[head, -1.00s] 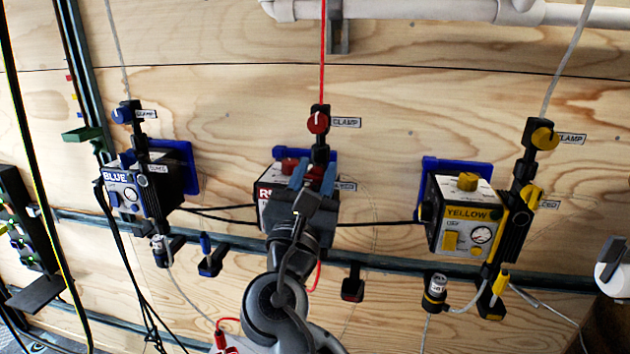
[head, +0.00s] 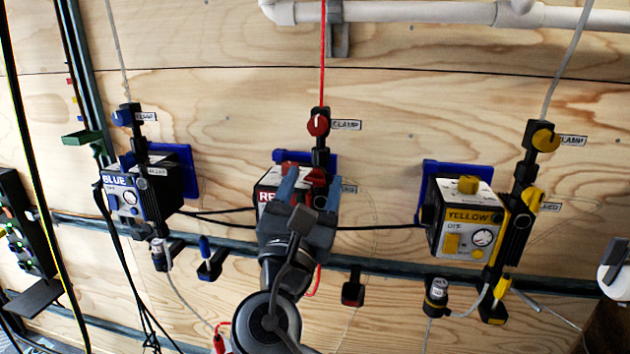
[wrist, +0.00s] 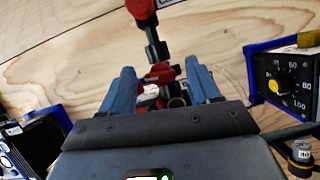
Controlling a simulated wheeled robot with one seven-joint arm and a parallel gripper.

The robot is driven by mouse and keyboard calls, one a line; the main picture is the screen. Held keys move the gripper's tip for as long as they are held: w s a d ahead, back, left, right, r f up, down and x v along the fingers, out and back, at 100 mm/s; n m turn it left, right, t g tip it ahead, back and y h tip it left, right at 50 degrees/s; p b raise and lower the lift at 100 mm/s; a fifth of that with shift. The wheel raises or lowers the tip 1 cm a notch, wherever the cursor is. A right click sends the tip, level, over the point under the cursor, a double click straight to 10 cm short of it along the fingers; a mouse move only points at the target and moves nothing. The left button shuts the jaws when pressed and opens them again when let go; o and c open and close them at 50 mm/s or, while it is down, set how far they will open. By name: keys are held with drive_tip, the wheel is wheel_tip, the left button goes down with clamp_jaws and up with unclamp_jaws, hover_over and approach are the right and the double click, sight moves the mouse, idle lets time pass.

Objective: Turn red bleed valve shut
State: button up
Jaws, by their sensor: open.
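The red unit (head: 268,180) hangs at the middle of the wooden wall, mostly hidden behind my gripper (head: 309,184) in the head view. The red bleed valve (wrist: 160,74) shows in the wrist view as a red handle on a dark post. My gripper is open, and its two blue fingers (wrist: 159,70) stand on either side of the valve in that picture. I cannot tell how deep the fingers reach or whether they touch it. A red clamp knob (head: 318,124) with a white mark sits above, at the foot of the red line.
The blue unit (head: 120,195) is to the left and the yellow unit (head: 468,215) to the right. A dark rail (head: 400,268) runs below them, with small hooks and cables. A white pipe (head: 420,12) crosses the top.

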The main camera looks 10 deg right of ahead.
drive_tip(key=b+v, duration=0.1)
drive_tip(key=v, duration=0.5)
drive_tip(key=shift+w+d, duration=0.1)
drive_tip(key=shift+c, duration=0.3)
